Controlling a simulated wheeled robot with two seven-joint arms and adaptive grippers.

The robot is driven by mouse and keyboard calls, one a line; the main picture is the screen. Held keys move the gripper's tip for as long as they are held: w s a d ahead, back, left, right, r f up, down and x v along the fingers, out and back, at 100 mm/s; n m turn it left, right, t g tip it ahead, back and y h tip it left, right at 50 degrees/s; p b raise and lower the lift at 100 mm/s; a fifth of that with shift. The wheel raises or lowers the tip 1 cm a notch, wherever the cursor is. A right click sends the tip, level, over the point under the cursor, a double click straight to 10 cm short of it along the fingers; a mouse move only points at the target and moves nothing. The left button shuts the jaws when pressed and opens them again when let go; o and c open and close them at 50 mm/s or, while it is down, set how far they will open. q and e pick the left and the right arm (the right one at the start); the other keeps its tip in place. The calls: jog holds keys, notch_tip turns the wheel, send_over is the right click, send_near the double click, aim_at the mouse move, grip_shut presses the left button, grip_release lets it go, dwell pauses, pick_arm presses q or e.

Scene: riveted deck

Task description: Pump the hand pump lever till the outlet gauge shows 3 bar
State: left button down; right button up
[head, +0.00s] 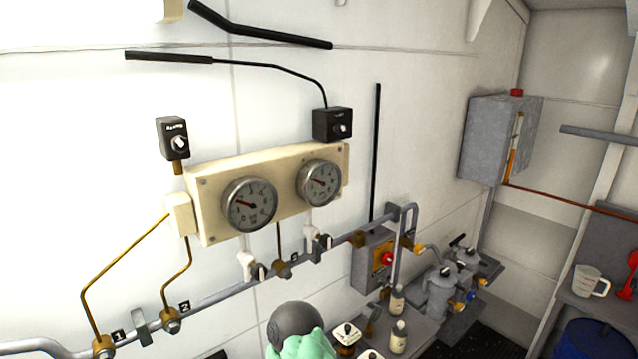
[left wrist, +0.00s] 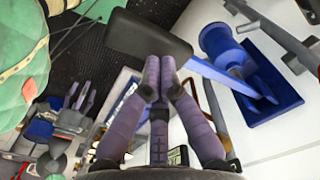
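Two round gauges, left (head: 250,204) and right (head: 319,182), sit on a cream board (head: 215,225) on the wall in the head view. Both needles point to the left and slightly up; I cannot read the numbers or tell which is the outlet gauge. My right gripper (left wrist: 76,98) is at the left, fingers apart and empty.
Pipes with valves (head: 170,322) run under the gauges. A grey box with a red button (head: 387,259), small bottles (head: 398,338) and a grey wall cabinet (head: 488,140) are to the right. A measuring jug (head: 590,281) stands on a shelf. Dark floor shows in the left wrist view.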

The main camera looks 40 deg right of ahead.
pick_arm(q)
jog(key=shift+f, duration=0.1)
dwell(0.3)
notch_tip(320, 180, down, 12)
jog(key=b, duration=1)
notch_tip(320, 180, up, 12)
jog(key=p, duration=0.9)
jog(key=shift+p, duration=0.4)
dwell(1.2)
notch_tip(320, 180, down, 12)
jog(key=b, duration=1)
notch_tip(320, 180, up, 12)
jog(key=p, duration=0.9)
jog(key=shift+p, duration=0.3)
